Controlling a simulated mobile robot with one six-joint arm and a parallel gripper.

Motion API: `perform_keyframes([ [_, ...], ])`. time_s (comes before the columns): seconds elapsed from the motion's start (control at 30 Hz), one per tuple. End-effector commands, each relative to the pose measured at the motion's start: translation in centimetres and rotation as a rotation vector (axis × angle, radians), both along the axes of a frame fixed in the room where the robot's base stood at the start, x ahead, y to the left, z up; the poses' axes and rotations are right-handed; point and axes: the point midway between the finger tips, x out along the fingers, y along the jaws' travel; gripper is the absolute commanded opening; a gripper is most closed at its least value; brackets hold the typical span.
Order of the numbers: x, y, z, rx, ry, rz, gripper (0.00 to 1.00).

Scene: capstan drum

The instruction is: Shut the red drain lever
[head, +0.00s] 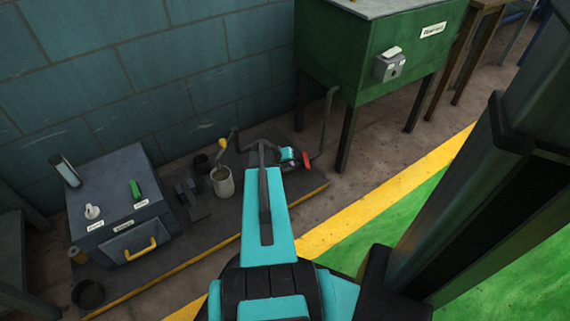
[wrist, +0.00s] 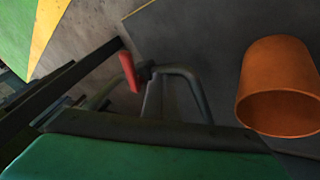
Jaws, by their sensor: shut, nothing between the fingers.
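The red drain lever (head: 306,160) shows in the head view at the right end of the dark platform, close beside my gripper (head: 289,158). My gripper is shut and empty. It is small in the head view and its fingertips are not clear, so I cannot tell whether it touches the lever.
The green tank (head: 385,50) stands on dark legs behind and right of the lever. An orange cup (wrist: 280,85) is at the right of the wrist view. A beige pot (head: 222,181) and a grey box (head: 122,200) stand left on the platform. Floor is open beyond the yellow stripe (head: 345,214).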

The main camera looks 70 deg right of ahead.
Motion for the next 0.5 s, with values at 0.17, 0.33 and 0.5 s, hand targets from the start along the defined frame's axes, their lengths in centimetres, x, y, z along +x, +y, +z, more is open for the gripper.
perform_keyframes([
  [0.17,-1.7,-1.2,-0.7,-0.001,0.0,-0.002,0.0],
  [0.33,-2.9,-2.0,-0.6,0.0,0.0,0.0,0.0],
  [0.5,-3.4,-2.3,-0.5,0.0,0.0,0.002,0.0],
])
